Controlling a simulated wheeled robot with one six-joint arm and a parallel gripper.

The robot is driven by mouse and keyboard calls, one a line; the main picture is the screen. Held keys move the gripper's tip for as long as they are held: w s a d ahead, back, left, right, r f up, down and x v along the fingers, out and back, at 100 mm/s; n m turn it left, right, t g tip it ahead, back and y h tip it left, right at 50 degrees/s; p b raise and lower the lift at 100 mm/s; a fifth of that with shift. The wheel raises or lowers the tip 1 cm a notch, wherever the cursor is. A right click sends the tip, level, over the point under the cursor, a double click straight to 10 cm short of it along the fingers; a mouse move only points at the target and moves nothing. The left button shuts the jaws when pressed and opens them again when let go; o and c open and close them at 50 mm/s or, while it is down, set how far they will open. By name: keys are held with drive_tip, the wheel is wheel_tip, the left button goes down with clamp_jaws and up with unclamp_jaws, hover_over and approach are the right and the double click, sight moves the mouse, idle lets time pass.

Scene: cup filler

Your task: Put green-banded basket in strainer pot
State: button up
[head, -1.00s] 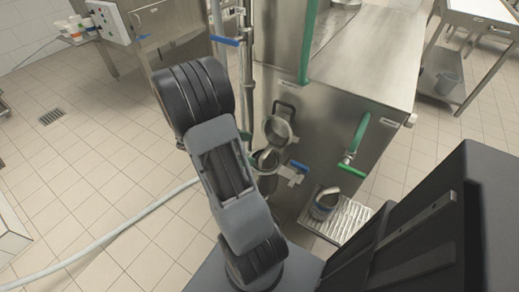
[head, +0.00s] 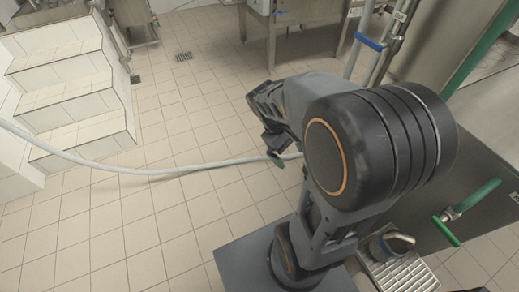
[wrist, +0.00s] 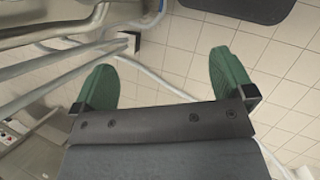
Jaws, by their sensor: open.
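My gripper (wrist: 163,82) is open in the wrist view, its two green fingers wide apart with nothing between them. In the head view my gripper (head: 274,156) hangs over the tiled floor, left of the steel machine. No green-banded basket can be made out in either view now. The strainer pot does not show clearly either; my arm covers the front of the machine where an open metal pot stood in the earlier view. A metal vessel with a bluish band and a curved handle (head: 384,245) sits on the ribbed drip tray at lower right.
The ribbed tray (head: 401,275) lies beside the machine, under a green-handled valve (head: 462,212). A pale hose (head: 180,172) crosses the floor. White tiled steps (head: 70,90) stand at left. A steel table (head: 300,25) is at the back. Open floor lies between.

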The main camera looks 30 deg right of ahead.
drive_tip(key=a+r+m+t+y, duration=0.3)
drive_tip(key=a+t, duration=0.3)
drive_tip(key=a, duration=0.4)
drive_tip(key=shift+w+r+y, duration=0.3)
drive_tip(key=shift+r+y, duration=0.1)
drive_tip(key=shift+r, duration=0.1)
drive_tip(key=shift+r, duration=0.1)
